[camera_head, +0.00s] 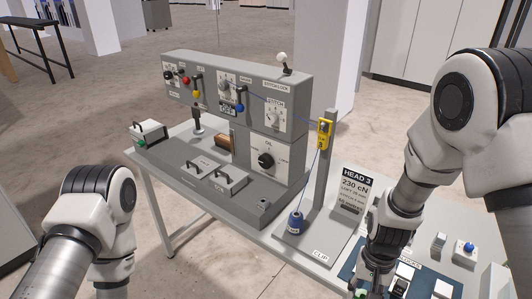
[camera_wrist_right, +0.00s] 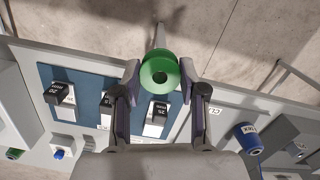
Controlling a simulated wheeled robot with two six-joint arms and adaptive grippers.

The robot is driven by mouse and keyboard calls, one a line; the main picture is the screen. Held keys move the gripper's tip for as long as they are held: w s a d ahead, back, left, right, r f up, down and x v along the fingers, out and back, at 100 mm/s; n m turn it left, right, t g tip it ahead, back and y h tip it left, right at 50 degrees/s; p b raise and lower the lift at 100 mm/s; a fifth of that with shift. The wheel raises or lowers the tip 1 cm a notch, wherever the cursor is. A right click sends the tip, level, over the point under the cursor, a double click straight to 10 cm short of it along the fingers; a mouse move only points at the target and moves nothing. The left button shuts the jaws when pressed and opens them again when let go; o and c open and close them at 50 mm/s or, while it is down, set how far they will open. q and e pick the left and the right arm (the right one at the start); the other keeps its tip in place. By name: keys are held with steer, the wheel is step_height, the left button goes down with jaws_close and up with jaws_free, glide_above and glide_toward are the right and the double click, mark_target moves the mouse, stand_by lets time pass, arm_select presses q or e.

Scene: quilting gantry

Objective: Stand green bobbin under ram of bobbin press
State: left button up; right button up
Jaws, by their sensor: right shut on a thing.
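The green bobbin (camera_wrist_right: 146,79) is between the fingertips of my right gripper (camera_wrist_right: 160,78), which is shut on it. The wrist view looks onto its round end with a dark centre hole. In the head view the right gripper (camera_head: 371,284) is low at the bottom edge, over the near side of the blue mat, and only a sliver of the green bobbin (camera_head: 361,294) shows. I cannot surely identify the bobbin press; a small dark upright device on a pale round base (camera_head: 197,130) stands on the grey bench. My left gripper is out of view.
A grey control console (camera_head: 215,88) with knobs and levers stands on the bench. A post with a yellow clip (camera_head: 323,133), a blue bobbin-like piece (camera_head: 295,223) and a HEAD 3 placard (camera_head: 355,190) stand between console and right arm. The blue mat (camera_wrist_right: 80,75) carries several labelled blocks.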

steer(key=w+f+n+b, duration=0.1)
steer(key=w+f+b, duration=0.1)
steer(key=f, duration=0.1)
steer(key=w+a+f+n+b, duration=0.1)
steer(key=w+f+b, duration=0.1)
steer(key=f+b, duration=0.1)
steer(key=w+a+f+n+b, duration=0.1)
steer(key=w+f+n+b, duration=0.1)
steer(key=w+f, duration=0.1)
steer(key=shift+h+b, duration=0.3)
steer(key=shift+b, duration=0.05)
steer(key=shift+w, duration=0.4)
